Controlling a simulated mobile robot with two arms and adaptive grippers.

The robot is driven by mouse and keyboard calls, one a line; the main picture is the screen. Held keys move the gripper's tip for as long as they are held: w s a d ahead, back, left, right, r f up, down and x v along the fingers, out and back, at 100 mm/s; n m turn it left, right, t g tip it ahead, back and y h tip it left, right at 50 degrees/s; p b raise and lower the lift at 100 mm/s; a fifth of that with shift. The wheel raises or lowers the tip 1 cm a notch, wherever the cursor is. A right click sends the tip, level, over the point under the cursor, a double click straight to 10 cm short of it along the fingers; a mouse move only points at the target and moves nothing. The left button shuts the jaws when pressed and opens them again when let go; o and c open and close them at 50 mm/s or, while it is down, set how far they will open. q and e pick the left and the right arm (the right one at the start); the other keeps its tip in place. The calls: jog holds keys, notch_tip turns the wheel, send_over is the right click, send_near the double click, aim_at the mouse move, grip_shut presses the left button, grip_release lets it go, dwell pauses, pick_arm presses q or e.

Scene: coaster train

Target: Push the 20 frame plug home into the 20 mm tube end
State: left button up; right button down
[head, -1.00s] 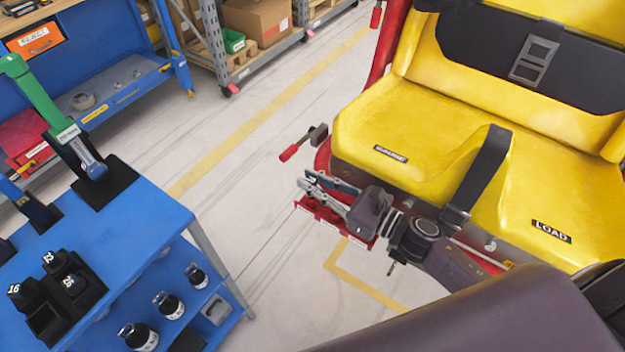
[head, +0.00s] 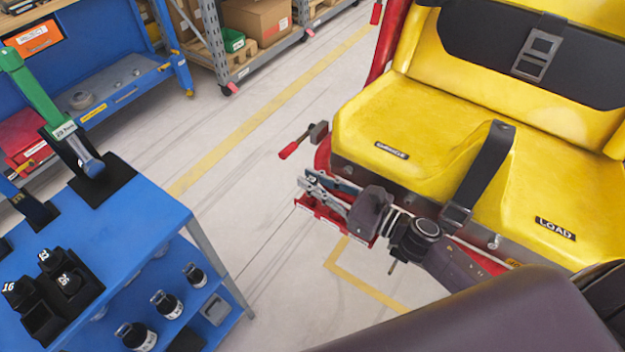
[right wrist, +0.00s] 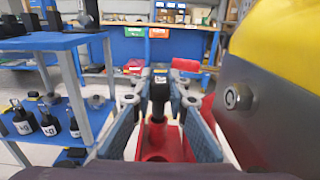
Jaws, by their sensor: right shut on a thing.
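My right gripper (head: 318,186) is beside the front of the yellow seat in the head view. In the right wrist view its blue-padded fingers (right wrist: 160,112) are shut on a dark plug (right wrist: 160,84) with a small white label, whose number I cannot read. The plug is well apart from this tube. My left gripper is not in view.
A black holder (head: 42,322) on the blue cart (head: 150,215) has several numbered black plugs and an open slot. A red tray (head: 330,218) is under my right gripper. Open floor lies between cart and yellow seat (head: 420,120).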

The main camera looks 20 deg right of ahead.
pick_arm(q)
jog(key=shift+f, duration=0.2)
pick_arm(e)
jog(key=shift+f, duration=0.2)
jog(key=c, duration=2)
grip_release()
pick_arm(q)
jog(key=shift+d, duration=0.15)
pick_arm(e)
jog(key=o, duration=1)
jog(key=shift+s+f, duration=0.1)
jog(key=shift+f, duration=0.05)
